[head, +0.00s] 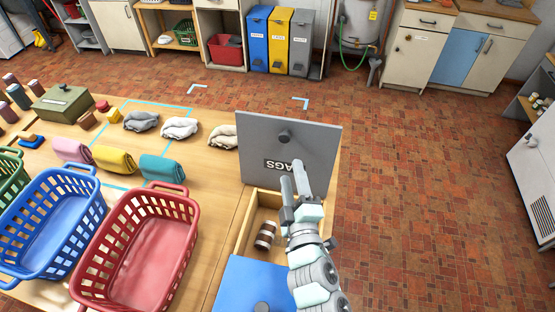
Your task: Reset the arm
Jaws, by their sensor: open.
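My gripper (293,172) is at the right side of the table, its two fingers pointing away from the camera. It is open, and nothing shows between the fingers. I cannot tell whether the fingers touch the lid. Below it is an open wooden compartment (245,240) with a brown and white banded cylinder (265,235) inside. My arm hides the compartment's right part.
A closed blue lid (250,285) lies nearest the camera. Red (188,245) and blue (98,225) baskets stand left. Rolled cloths (115,160), crumpled rags (180,128) and a green box (62,104) lie farther back. The brick floor to the right is clear.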

